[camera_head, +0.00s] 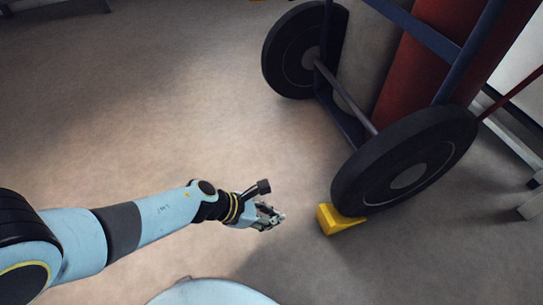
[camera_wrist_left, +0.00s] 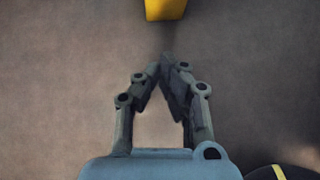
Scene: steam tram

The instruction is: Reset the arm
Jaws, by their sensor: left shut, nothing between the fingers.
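My left arm comes in from the left in the head view, and its gripper (camera_head: 272,216) is over the floor, a little left of a yellow wedge (camera_head: 338,219). In the left wrist view the two fingers of the gripper (camera_wrist_left: 164,70) meet at the tips, with nothing held between them. The yellow wedge (camera_wrist_left: 165,8) shows at the top edge there, beyond the fingertips and apart from them. My right gripper is in neither view.
The floor (camera_head: 150,110) at the left and middle is clear.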

